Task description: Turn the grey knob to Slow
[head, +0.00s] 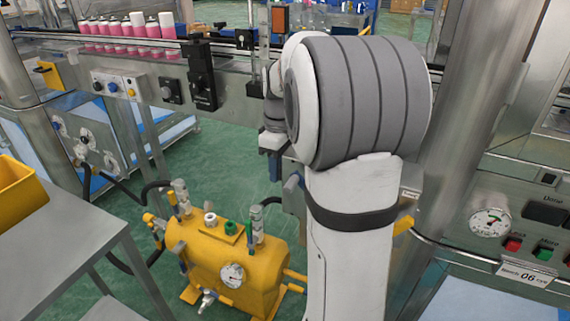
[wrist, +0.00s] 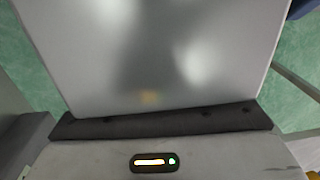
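I cannot single out the grey knob for certain. In the head view, a light control box (head: 118,86) on the conveyor front at left carries several small knobs or buttons, too small to read. A dark square dial (head: 171,91) sits just right of it. No label "Slow" is legible. My own arm fills the middle of the head view and hides part of the conveyor behind it. My gripper's fingers show in neither view. The wrist view shows a smooth grey surface and a pale body with a lit strip, and no knob.
A yellow tank (head: 222,262) with valves and a gauge stands on the green floor. A grey table (head: 62,245) is at lower left. Pink-and-white cans (head: 125,30) line the conveyor. At right is a panel with a gauge (head: 490,222) and red and green buttons.

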